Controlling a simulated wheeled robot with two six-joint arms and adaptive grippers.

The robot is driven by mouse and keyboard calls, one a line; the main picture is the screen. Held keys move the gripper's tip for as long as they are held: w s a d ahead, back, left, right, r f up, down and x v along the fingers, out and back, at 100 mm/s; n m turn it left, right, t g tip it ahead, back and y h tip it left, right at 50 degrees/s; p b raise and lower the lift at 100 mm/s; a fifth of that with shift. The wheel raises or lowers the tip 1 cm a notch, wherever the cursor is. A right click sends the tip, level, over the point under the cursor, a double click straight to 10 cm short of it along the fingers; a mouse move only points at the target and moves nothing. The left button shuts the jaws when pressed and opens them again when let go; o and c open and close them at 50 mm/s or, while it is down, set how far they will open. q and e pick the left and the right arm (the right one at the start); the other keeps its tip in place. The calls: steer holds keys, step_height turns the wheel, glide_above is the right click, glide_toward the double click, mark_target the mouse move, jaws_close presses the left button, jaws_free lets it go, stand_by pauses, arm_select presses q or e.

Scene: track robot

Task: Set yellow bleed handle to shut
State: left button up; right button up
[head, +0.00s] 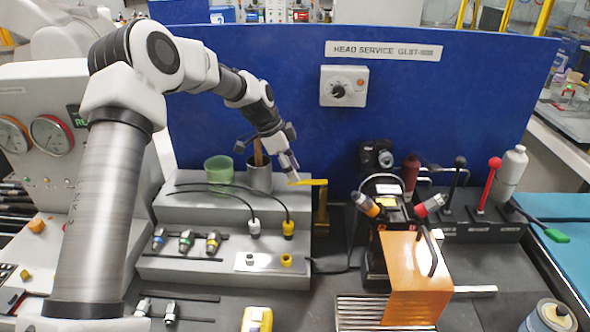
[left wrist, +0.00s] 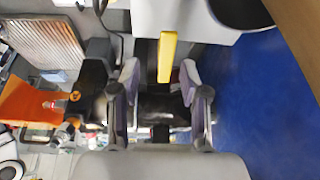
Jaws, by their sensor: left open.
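The yellow bleed handle (head: 311,182) is a flat bar that lies roughly level in the head view, above a yellow upright (head: 321,207) at the right end of the grey stepped block. My left gripper (head: 291,175) reaches down from the upper left to the handle's left end. In the left wrist view the yellow handle (left wrist: 167,57) points in between the two spread fingers of my left gripper (left wrist: 159,78), nearer the right finger. The fingers are open, with gaps on both sides of the handle. My right gripper is not in view.
A grey metal cup (head: 259,178) with a wooden handle and a green cup (head: 218,169) stand close to the left gripper. The blue panel (head: 420,110) rises behind. A black fixture with an orange plate (head: 415,275) stands to the right. Black hoses arch over the grey block (head: 175,207).

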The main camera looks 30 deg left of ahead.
mark_target(307, 182)
arm_select(q)
steer(key=f, duration=0.1)
steer(key=w+f, duration=0.1)
steer(key=f, duration=0.1)
steer(key=shift+w+a+f, duration=0.15)
steer(key=shift+w, duration=0.2)
steer(key=shift+s+d+r, duration=0.25)
steer(key=shift+s+r, duration=0.05)
steer(key=shift+s, duration=0.05)
steer(key=shift+c, duration=0.4)
jaws_close()
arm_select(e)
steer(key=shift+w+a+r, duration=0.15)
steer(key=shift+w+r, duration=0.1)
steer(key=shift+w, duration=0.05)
arm_select(q)
steer(key=shift+d+f, duration=0.1)
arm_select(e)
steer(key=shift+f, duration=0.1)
